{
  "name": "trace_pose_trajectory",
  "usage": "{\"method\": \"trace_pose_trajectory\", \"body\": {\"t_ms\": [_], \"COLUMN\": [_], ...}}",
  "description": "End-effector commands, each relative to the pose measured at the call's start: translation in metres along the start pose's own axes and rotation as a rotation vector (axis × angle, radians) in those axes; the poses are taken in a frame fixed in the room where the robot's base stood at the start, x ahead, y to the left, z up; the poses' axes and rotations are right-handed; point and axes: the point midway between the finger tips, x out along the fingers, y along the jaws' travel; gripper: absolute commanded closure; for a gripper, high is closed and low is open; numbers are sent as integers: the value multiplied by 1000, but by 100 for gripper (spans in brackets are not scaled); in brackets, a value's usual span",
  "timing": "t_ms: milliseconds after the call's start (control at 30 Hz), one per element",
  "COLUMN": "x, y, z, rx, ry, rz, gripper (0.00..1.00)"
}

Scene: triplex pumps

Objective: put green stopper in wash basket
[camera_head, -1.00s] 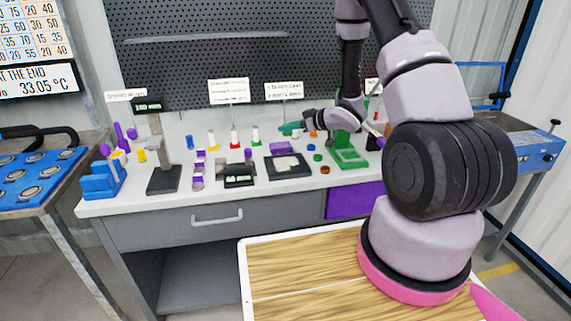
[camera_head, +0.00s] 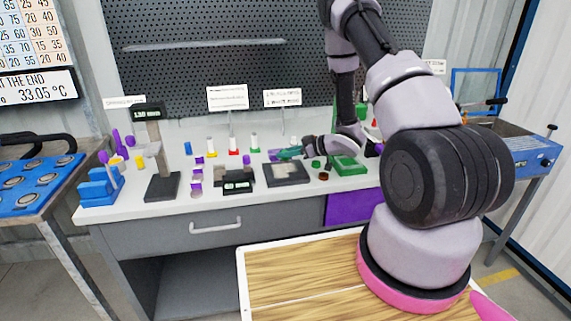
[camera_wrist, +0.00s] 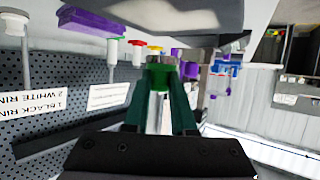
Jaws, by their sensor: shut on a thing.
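In the head view the stopper is too small to make out at the fingertips. I cannot tell for sure which thing is the wash basket. A blue machine with a dark basin (camera_head: 525,150) stands at the right, with a blue wire frame (camera_head: 476,86) above it.
A green stand (camera_head: 349,165) and small round green and brown parts (camera_head: 323,176) lie right of the tray.

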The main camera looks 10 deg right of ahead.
Motion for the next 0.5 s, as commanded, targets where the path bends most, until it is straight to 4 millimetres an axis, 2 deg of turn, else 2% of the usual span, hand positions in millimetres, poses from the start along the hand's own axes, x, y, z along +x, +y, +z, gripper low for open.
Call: {"method": "trace_pose_trajectory", "body": {"t_ms": [267, 500], "x": [13, 14], "y": [0, 0], "z": [32, 34], "rx": [3, -1], "ry": [-1, 0], "rz": [0, 0], "gripper": [100, 100]}}
